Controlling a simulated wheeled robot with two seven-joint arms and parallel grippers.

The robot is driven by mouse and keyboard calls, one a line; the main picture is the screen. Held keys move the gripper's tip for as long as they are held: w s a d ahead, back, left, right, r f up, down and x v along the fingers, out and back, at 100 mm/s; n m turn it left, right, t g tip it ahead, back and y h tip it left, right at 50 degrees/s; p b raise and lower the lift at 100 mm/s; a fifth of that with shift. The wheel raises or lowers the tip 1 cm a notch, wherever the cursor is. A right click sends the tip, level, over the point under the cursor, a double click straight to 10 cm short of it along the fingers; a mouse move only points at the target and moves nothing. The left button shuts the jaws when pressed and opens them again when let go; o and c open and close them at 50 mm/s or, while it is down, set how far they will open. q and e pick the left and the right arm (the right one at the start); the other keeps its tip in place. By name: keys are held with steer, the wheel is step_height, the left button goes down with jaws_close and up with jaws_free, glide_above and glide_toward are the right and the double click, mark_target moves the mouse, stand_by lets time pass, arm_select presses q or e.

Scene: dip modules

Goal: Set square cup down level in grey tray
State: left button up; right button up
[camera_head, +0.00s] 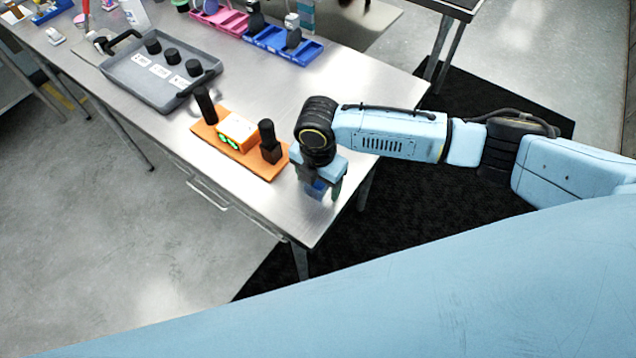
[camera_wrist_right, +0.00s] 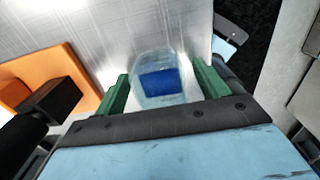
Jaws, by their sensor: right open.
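A clear square cup with blue in it (camera_wrist_right: 160,80) stands on the metal table between the green fingers of my right gripper (camera_head: 322,190). The fingers are open, one on each side of the cup, and gaps seem to show in the right wrist view (camera_wrist_right: 160,90). In the head view the gripper mostly hides the cup near the table's front corner. The grey tray (camera_head: 128,82) lies further back at the left, holding black round pieces and white labels. My left gripper is not in view.
An orange board (camera_head: 262,167) with black posts and a white-topped orange block stands just left of my right gripper. Pink (camera_head: 222,21) and blue (camera_head: 283,45) bins sit at the back. Bare table (camera_head: 320,90) lies behind the gripper. The table edge (camera_head: 345,205) is close.

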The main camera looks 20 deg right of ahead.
steer(key=c, duration=1.1)
